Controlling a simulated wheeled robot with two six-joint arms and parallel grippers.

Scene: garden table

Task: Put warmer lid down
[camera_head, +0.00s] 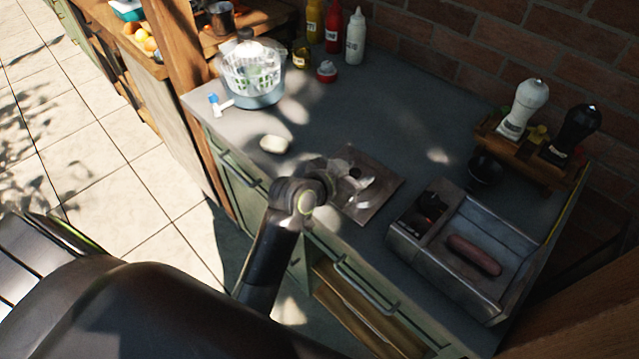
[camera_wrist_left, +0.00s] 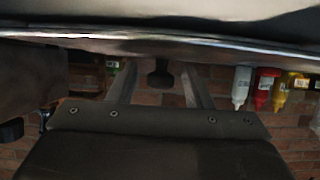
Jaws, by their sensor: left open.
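The warmer lid (camera_head: 378,196) is a flat, square metal plate with a dark knob, near the counter's front edge, left of the warmer. It looks flat on the counter, though the arm covers part of it. My left gripper (camera_head: 362,180) is over the lid with its fingers open around the knob. In the left wrist view, which is upside down, the dark knob (camera_wrist_left: 160,74) sits between my left fingers with gaps on both sides. The warmer (camera_head: 468,291) is an uncovered metal box holding a sausage (camera_head: 474,254) and dark contents in its left compartment. My right gripper is not in view.
A white basket in a blue bowl (camera_head: 262,98), sauce bottles (camera_head: 355,38) and a red-capped jar (camera_head: 326,72) stand at the back left. A pale oval item (camera_head: 274,144) lies left of the lid. Shakers (camera_head: 525,105) stand on a wooden rack. The middle counter is clear.

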